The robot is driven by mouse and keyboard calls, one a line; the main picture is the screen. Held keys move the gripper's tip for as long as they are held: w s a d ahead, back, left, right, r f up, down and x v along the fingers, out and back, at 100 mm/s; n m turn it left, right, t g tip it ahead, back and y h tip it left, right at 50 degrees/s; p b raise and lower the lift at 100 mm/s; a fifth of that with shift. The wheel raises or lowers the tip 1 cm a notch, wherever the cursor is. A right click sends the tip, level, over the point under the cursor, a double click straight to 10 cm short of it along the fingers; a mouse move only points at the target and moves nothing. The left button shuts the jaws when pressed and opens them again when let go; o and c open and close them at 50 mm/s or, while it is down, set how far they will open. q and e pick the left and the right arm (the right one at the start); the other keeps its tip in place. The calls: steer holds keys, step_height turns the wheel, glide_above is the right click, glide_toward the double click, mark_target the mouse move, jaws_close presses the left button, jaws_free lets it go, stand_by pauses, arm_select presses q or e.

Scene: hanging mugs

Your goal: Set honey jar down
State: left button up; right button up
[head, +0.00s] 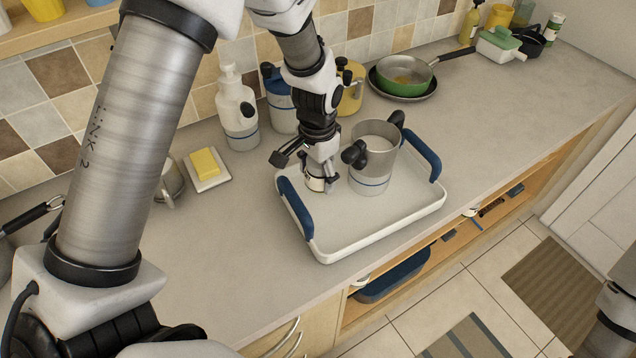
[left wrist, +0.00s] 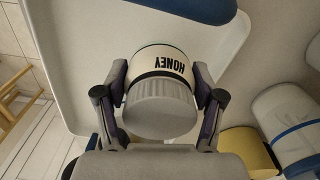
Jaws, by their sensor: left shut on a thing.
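The honey jar (left wrist: 158,90) has a grey lid and a white label reading HONEY. My left gripper (left wrist: 160,95) is shut on it, with one finger on each side. In the head view the jar (head: 317,184) is at the left part of the white tray (head: 345,243), mostly hidden by my left gripper (head: 318,168). I cannot tell whether its base touches the tray. My right gripper is not in view; only part of my right arm shows at the lower right.
A grey pot (head: 372,165) with dark handles stands on the tray, close right of the jar. The tray has blue handles (head: 296,207). Behind it stand a white pump bottle (head: 236,110) and canisters. A yellow sponge (head: 205,164) lies left. The tray's front is clear.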

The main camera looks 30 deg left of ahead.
mark_target(318, 188)
arm_select(q)
steer(key=shift+s+d+f, duration=0.1)
steer(key=shift+s+f, duration=0.1)
steer(key=shift+f, duration=0.15)
step_height(318, 188, down, 4)
steer(key=shift+w+r+p, duration=0.1)
steer(key=shift+w+p, duration=0.05)
steer(key=shift+p, duration=0.3)
steer(key=shift+w, duration=0.15)
steer(key=shift+s, duration=0.25)
steer(key=o, duration=1.5)
steer(key=shift+w+f, duration=0.1)
steer(key=shift+f, duration=0.15)
steer(key=shift+r, duration=0.1)
